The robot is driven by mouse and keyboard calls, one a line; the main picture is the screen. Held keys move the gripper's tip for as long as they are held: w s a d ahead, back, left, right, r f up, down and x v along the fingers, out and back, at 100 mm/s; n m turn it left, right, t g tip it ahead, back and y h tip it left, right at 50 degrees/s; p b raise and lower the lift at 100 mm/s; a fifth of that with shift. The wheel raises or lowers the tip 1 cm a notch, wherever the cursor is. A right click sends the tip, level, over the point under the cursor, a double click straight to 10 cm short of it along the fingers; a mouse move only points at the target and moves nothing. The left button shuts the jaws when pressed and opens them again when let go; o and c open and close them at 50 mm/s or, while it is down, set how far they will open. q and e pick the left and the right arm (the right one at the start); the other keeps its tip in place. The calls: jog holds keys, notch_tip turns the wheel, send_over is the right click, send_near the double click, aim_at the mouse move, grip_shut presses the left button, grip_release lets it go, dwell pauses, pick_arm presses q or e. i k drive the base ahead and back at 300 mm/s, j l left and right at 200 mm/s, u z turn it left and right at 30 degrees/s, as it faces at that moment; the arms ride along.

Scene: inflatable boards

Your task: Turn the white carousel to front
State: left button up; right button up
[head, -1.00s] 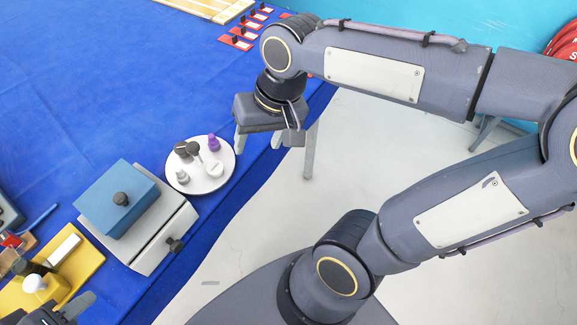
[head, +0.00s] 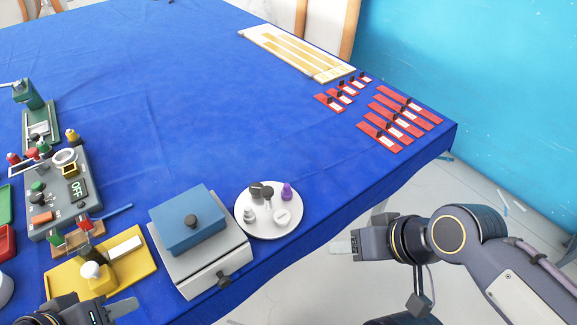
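The white carousel (head: 263,230) is a round white disc near the table's front edge, right of the blue-topped box. On it stand a purple piece (head: 287,191) at the back right, dark grey knob-like pieces (head: 262,189) at the back, a light grey piece (head: 249,215) at the left and a white piece (head: 282,217) at the front right. My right gripper (head: 340,246) is to the right of the carousel, past the table edge, apart from it; its opening is hard to see from the side. My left gripper (head: 100,312) is at the bottom left, partly cut off, with a finger spread out, seemingly empty.
A grey box with a blue top (head: 188,228) and a dark front knob stands close left of the carousel. A yellow tray (head: 138,262) and a grey control panel (head: 62,212) are further left. Red cards (head: 392,128) lie at the back right. The blue cloth behind the carousel is clear.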

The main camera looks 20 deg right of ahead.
aim_at(264, 226)
jog(key=i+l+u, duration=0.1)
jog(key=u, duration=0.25)
jog(key=l+u, duration=0.35)
jog(key=i+l+u, duration=0.1)
jog(key=u, duration=0.3)
jog(key=l, duration=0.1)
